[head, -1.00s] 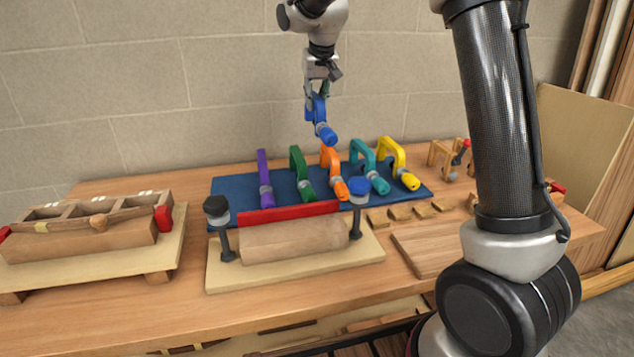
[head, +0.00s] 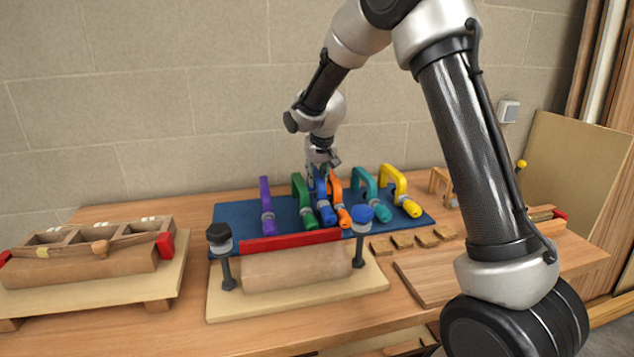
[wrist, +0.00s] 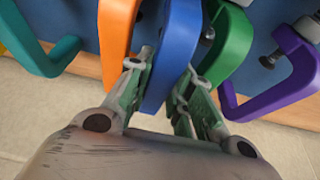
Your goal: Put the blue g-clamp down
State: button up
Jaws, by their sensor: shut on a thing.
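The blue g-clamp (head: 324,206) is upright at the blue mat (head: 230,214), in the gap between the green clamp (head: 303,198) and the orange clamp (head: 337,200). My gripper (head: 320,172) is shut on the top of its frame. In the wrist view the blue g-clamp (wrist: 174,50) runs between my two fingers (wrist: 160,88), with the orange clamp (wrist: 117,30) close on the left and the green clamp (wrist: 230,45) close on the right. I cannot tell whether the blue g-clamp's lower end touches the mat.
A purple clamp (head: 266,205) stands to the left; teal (head: 369,190) and yellow (head: 397,190) clamps stand to the right. In front is a board with a wooden form (head: 295,266), a red strip and two dark-stemmed clamps. A wooden tray (head: 90,255) is at the left.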

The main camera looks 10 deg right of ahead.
jog(key=shift+f, duration=0.75)
jog(key=shift+f, duration=0.1)
jog(key=o, duration=0.7)
